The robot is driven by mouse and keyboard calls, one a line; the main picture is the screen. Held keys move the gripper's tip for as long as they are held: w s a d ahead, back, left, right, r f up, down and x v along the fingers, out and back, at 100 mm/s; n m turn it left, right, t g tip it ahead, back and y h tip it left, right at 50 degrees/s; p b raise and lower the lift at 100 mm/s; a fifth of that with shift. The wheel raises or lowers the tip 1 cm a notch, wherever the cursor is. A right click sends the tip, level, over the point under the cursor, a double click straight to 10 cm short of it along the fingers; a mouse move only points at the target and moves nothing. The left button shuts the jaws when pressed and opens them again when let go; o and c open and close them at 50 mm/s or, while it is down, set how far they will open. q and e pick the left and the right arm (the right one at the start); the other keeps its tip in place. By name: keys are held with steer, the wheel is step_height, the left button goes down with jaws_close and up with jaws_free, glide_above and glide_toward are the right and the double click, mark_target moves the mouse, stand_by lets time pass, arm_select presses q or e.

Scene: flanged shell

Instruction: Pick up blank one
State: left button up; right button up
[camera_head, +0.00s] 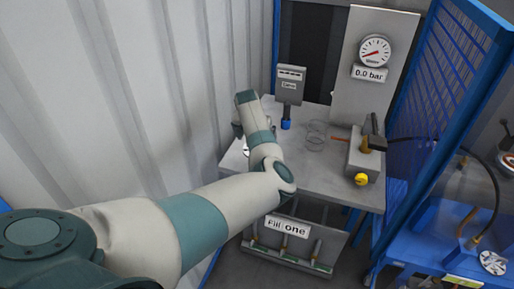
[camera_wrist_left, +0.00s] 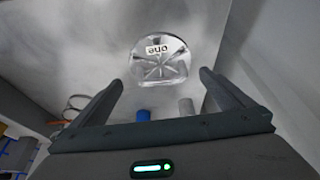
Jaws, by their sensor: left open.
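Blank one (camera_wrist_left: 158,58) is a shiny round disc with a white label reading "one", seen upside down in the left wrist view. It lies on the grey metal table top (camera_wrist_left: 70,45). My left gripper (camera_wrist_left: 160,78) is open, its two fingers spread to either side below the disc in the picture; nothing is between them, and the gap to the disc's height is hard to judge. In the head view my left arm reaches over the table's left side and hides most of the disc; only a small pale edge (camera_head: 246,151) shows. My right gripper is not in view.
A blue-based stand with a grey box (camera_head: 290,80) is close right of my arm. Thin wire rings (camera_head: 315,137) lie beyond it. A gauge panel (camera_head: 372,60) reading 0.0 bar and a block with a yellow knob (camera_head: 361,179) stand right. A corrugated wall is at left.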

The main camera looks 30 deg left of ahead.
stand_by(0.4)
arm_select(q)
steer(key=shift+p+x, duration=0.65)
steer(key=shift+x, duration=2)
steer(key=shift+a, duration=0.1)
steer(key=c, duration=1.7)
steer(key=shift+r, duration=0.1)
